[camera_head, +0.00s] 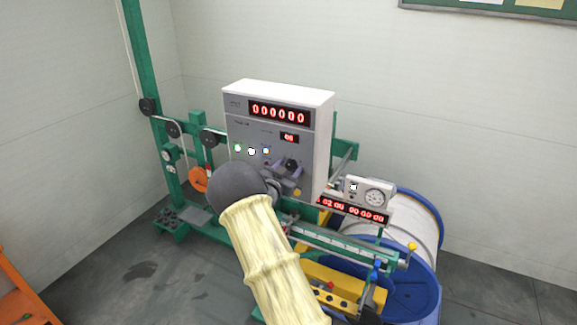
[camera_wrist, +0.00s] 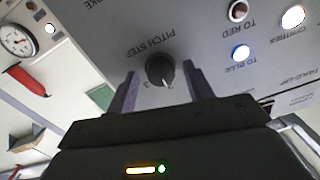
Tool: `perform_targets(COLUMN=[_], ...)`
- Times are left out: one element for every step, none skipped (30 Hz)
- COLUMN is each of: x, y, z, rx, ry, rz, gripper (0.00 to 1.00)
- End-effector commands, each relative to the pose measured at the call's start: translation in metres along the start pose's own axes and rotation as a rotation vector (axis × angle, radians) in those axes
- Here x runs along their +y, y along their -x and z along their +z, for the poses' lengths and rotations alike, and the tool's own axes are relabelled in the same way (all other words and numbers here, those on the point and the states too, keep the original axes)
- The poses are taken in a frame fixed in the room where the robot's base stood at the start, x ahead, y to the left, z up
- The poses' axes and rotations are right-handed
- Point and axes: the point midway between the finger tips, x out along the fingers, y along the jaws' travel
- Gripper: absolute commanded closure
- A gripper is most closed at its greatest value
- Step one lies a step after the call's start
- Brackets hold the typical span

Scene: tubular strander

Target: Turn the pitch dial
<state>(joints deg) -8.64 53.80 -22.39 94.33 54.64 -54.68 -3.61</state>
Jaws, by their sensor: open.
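The pitch dial is a dark round knob (camera_wrist: 160,69) with a pale pointer mark, on a grey panel under the upside-down label "PITCH STEP". In the wrist view it sits between the two purple fingers of my gripper (camera_wrist: 159,73). The fingers are open, with a visible gap on each side of the knob. In the head view the dial (camera_head: 291,164) is on the lower front of the control box (camera_head: 280,125), with my gripper (camera_head: 283,172) at it. I cannot tell how deep the fingers reach around it.
Lit round buttons (camera_head: 252,151) are left of the dial, and a red display (camera_head: 278,113) is above it. A gauge box (camera_head: 369,194) and a blue-rimmed drum (camera_head: 425,215) stand right. Green frame posts (camera_head: 145,80) rise left. Open floor (camera_head: 130,285) lies at front left.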

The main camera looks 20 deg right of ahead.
Motion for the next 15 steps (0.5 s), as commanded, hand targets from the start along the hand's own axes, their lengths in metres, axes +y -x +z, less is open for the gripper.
perform_targets(x=[-0.0004,-0.0004,-0.0004,-0.0004,-0.0003,-0.0003,-0.0002,-0.0001,0.0000,0.0001,0.0003,0.0007,0.0007,0.0007,0.0008], y=[-0.0002,-0.0001,0.0001,0.0001,0.0001,0.0001,0.0001,0.0001,0.0000,0.0000,-0.0001,-0.0003,-0.0003,-0.0003,-0.0003], z=[0.0004,0.0006,0.0006,0.0006,0.0006,0.0006,0.0005,0.0005,0.0004,0.0004,0.0003,0.0002,0.0002,0.0001,0.0001], rx=[0.000,0.000,0.000,0.000,0.000,0.000,0.000,0.000,0.000,0.000,0.000,0.000,0.000,0.000,0.000], ry=[0.000,0.000,0.000,0.000,0.000,0.000,0.000,0.000,0.000,0.000,0.000,0.000,0.000,0.000,0.000], rz=[-0.001,-0.001,-0.001,-0.001,-0.001,-0.001,0.000,0.000,0.000,0.000,0.001,0.001,0.001,0.001,0.001], gripper=[0.48,0.48,0.48,0.48,0.48,0.48,0.54,0.60,0.68,0.74,0.80,0.88,0.93,0.93,0.93])
